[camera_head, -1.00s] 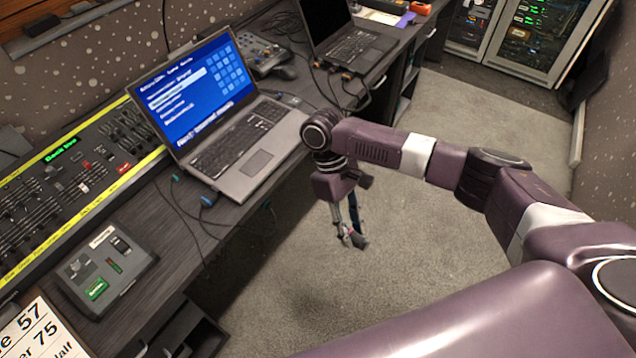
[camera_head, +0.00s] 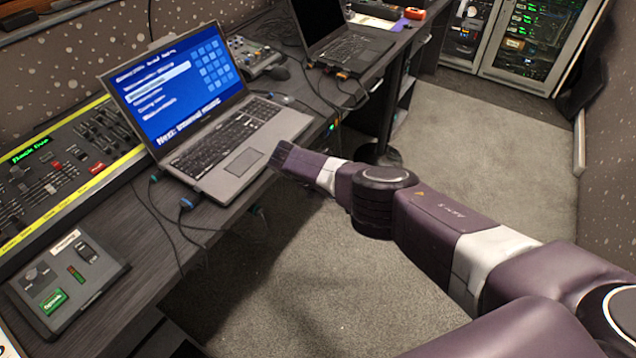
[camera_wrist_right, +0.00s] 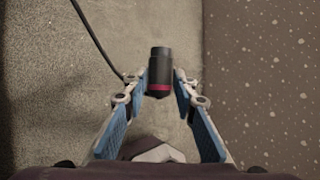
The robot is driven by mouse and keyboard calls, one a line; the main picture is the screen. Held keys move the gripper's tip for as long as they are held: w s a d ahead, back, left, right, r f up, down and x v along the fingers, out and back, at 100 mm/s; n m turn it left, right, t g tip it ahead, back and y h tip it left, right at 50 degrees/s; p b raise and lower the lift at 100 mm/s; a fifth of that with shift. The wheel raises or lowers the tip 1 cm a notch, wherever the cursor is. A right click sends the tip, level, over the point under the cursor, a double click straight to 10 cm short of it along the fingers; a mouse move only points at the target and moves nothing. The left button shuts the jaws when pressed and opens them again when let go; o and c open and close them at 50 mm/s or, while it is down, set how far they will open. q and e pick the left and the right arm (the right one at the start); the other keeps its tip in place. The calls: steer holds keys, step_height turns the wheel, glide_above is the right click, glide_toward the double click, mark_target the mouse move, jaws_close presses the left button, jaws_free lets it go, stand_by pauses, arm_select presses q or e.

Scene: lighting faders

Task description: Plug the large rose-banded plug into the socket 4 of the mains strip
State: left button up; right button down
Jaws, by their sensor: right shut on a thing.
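My right gripper (camera_wrist_right: 160,84) is shut on the large plug (camera_wrist_right: 159,65), a dark cylinder with a rose band near its lower end in the right wrist view. The plug sits between the fingertips and points away from the palm. In the head view my right arm reaches to the desk edge by the open laptop, and its gripper and the plug are hidden there. My left gripper is in neither view. I cannot make out the mains strip or its socket 4.
A dark cable (camera_wrist_right: 95,40) runs left of the plug. The desk (camera_head: 150,235) holds an open laptop (camera_head: 228,140), a lighting console (camera_head: 60,180) and a small grey box (camera_head: 66,282). A second laptop (camera_head: 345,55) and equipment racks (camera_head: 530,45) stand farther back.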

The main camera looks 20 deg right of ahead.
steer(key=w+d+f+n+t+h+b, duration=0.1)
steer(key=w+f+n+t+h+b, duration=0.15)
steer(key=w+n+t+b, duration=0.45)
arm_select(q)
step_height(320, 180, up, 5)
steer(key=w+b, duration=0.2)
steer(key=b, duration=0.1)
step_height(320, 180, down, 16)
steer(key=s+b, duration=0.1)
steer(key=b, duration=0.1)
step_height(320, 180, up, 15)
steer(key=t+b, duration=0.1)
steer(key=b, duration=0.5)
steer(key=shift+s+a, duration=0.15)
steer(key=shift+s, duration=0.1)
arm_select(e)
steer(key=w+a+r+n+t+y, duration=0.1)
steer(key=w+a+n+t+y, duration=0.1)
steer(key=w+a+n+t, duration=0.7)
steer(key=shift+w+a+r+n+t, duration=0.25)
steer(key=shift+w+n+t, duration=0.85)
steer(key=shift+n, duration=1.8)
arm_select(q)
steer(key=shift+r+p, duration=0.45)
steer(key=shift+p, duration=0.1)
arm_select(e)
steer(key=shift+w+a+g, duration=0.15)
steer(key=shift+w+g, duration=0.05)
steer(key=shift+g, duration=0.1)
